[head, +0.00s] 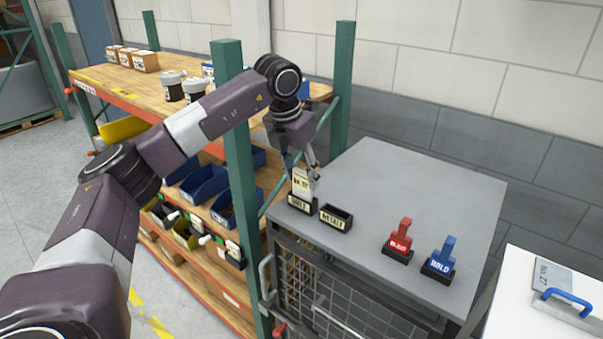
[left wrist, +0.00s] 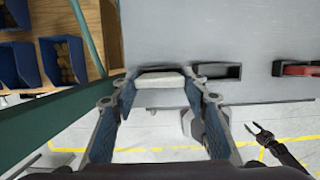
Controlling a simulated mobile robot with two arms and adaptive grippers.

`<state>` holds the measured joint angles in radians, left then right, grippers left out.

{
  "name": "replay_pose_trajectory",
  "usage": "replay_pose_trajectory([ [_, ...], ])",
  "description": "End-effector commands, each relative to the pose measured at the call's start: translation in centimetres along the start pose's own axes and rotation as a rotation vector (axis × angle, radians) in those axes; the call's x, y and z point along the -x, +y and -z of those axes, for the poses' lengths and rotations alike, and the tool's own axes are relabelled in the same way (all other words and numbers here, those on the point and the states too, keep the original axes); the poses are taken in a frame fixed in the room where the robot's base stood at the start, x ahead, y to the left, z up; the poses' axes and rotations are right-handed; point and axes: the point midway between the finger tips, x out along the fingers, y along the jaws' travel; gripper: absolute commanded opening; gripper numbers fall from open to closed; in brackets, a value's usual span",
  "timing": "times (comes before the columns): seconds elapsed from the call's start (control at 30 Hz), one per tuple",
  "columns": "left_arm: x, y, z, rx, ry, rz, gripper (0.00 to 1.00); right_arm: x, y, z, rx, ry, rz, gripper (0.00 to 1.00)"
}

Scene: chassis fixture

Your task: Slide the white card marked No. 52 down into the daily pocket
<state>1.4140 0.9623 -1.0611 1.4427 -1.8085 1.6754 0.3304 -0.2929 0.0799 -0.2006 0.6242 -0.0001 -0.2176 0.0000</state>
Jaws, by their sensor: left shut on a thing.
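The white card (head: 300,181) stands upright at the daily pocket (head: 300,204), a small black holder near the left front edge of the grey cabinet top. Its lower end meets the pocket's rim in the picture; I cannot tell how far inside it is. My left gripper (head: 308,172) is shut on the card from above. In the left wrist view the card's pale edge (left wrist: 160,80) lies between the two fingers of the left gripper (left wrist: 158,92), and the daily pocket is hidden there. My right gripper (left wrist: 260,131) shows small in that view, fingers apart and empty.
The weekly pocket (head: 336,217) stands empty close to the right of the daily one. A red marked stand (head: 400,240) and a blue HOLD stand (head: 440,260) are farther right. A green shelf post (head: 237,150) rises left of the cabinet top (head: 400,180), whose back is clear.

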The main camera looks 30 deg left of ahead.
Motion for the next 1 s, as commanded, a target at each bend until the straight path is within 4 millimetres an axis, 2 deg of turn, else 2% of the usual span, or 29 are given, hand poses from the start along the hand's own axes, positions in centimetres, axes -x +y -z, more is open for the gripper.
replay_pose_trajectory([
  [0.33,-0.1,0.0,0.0,0.000,-0.001,0.000,0.25,0.0,-0.4,-1.2,-0.001,-0.018,0.005,0.40],
  [0.37,-0.1,0.0,0.0,0.000,-0.001,0.000,0.43,0.0,-0.4,-1.2,-0.001,-0.018,0.005,0.40],
  [0.53,-0.1,0.0,0.0,0.000,0.000,0.000,0.61,-0.1,-0.4,-1.2,-0.001,-0.018,0.005,0.40],
  [0.73,-0.1,0.0,0.0,0.000,0.000,0.000,0.61,-0.1,-0.4,-1.1,-0.001,-0.016,0.004,0.40],
  [0.83,0.0,0.0,0.0,0.000,-0.001,0.000,0.61,-0.1,0.3,-0.8,0.000,-0.012,-0.003,0.40],
  [1.0,1.9,0.0,-0.1,0.000,-0.004,0.001,0.61,-0.1,0.1,-0.9,0.000,-0.013,-0.001,0.40],
])
